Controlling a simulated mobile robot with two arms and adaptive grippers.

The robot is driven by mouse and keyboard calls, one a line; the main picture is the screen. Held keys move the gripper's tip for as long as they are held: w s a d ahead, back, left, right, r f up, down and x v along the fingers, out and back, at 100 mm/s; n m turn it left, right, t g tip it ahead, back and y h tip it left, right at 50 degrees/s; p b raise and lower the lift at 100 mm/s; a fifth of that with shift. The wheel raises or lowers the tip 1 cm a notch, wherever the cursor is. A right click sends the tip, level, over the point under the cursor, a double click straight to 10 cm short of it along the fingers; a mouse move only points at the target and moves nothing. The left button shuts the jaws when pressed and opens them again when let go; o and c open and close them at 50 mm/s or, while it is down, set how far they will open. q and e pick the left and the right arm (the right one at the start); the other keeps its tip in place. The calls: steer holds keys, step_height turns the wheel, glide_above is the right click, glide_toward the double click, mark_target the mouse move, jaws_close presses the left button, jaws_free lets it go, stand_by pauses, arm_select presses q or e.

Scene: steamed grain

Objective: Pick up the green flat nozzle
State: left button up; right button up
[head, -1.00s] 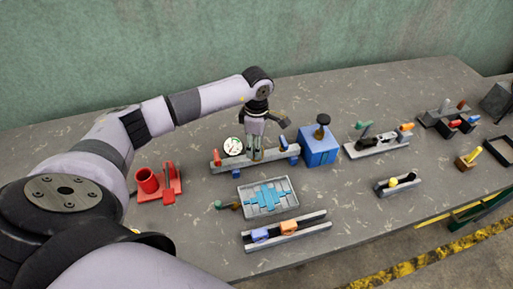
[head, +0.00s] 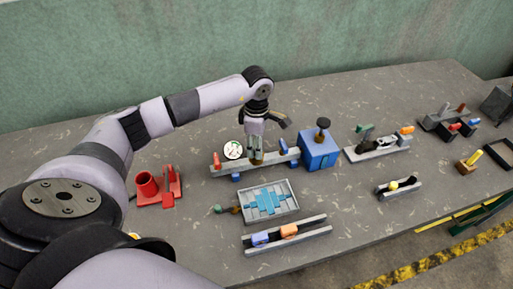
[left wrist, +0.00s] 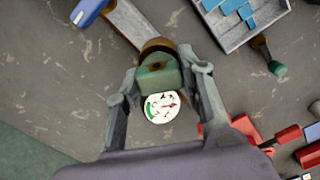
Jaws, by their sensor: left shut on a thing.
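The green flat nozzle (left wrist: 160,76) is between the fingers of my left gripper (left wrist: 163,82), which is shut on it. Its brass collar (left wrist: 157,48) shows just beyond the green part, over the grey rail. In the head view my left gripper (head: 256,155) points down at the middle of the rail (head: 225,168), with brass at its fingertips. I cannot tell whether the nozzle is clear of the rail. My right gripper is in neither view.
A white dial (head: 233,149) sits just left of the gripper, and a blue box (head: 319,149) stands to its right. A grey tray (head: 296,205) with blue pieces is in front. A green-tipped brass piece (head: 219,209) lies beside the tray. A red holder (head: 170,188) is at the left.

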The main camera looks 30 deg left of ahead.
arm_select(q)
step_height(320, 180, up, 19)
steer(key=b, duration=0.3)
steer(key=shift+b, duration=0.4)
